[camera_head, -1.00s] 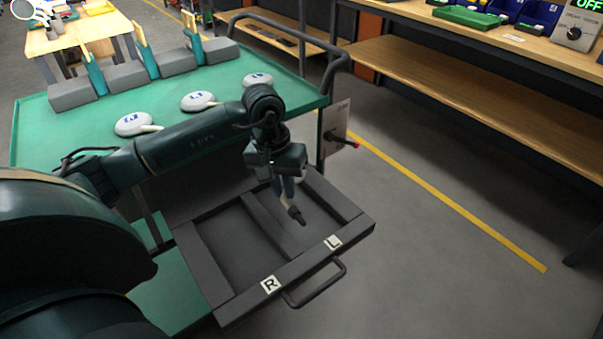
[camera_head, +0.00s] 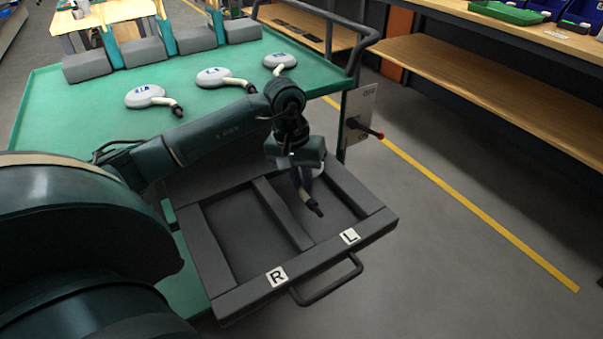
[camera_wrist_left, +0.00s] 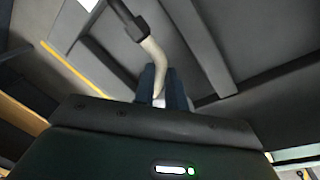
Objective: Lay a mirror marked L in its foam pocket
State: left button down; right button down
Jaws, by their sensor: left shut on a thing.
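My left gripper (camera_head: 305,182) points down over the L pocket (camera_head: 335,207) of the pulled-out dark foam drawer (camera_head: 225,298). It is shut on a mirror, whose pale curved stem (camera_wrist_left: 153,60) and dark tip show in the left wrist view. In the head view the dark stem tip (camera_head: 315,208) points towards the L label (camera_head: 350,236). The mirror's head is hidden by the gripper, so its marking cannot be read. I cannot tell whether the mirror touches the foam. The R pocket (camera_head: 242,237) looks empty. My right gripper is not in view.
Three grey mirrors, one at the left (camera_head: 144,96), one in the middle (camera_head: 212,77) and one at the right (camera_head: 280,60), lie on the green table (camera_head: 95,115). Grey blocks stand behind them. A panel with a red-tipped lever (camera_head: 365,130) is beside the drawer.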

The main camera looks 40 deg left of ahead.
pick_arm(q)
notch_tip(320, 180, down, 3)
jog(key=shift+b, duration=0.75)
jog(key=shift+f+b, duration=0.85)
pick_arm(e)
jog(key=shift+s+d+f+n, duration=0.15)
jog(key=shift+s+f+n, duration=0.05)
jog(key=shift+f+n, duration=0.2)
pick_arm(q)
jog(key=c, duration=1.5)
grip_release()
jog(key=shift+o, duration=0.7)
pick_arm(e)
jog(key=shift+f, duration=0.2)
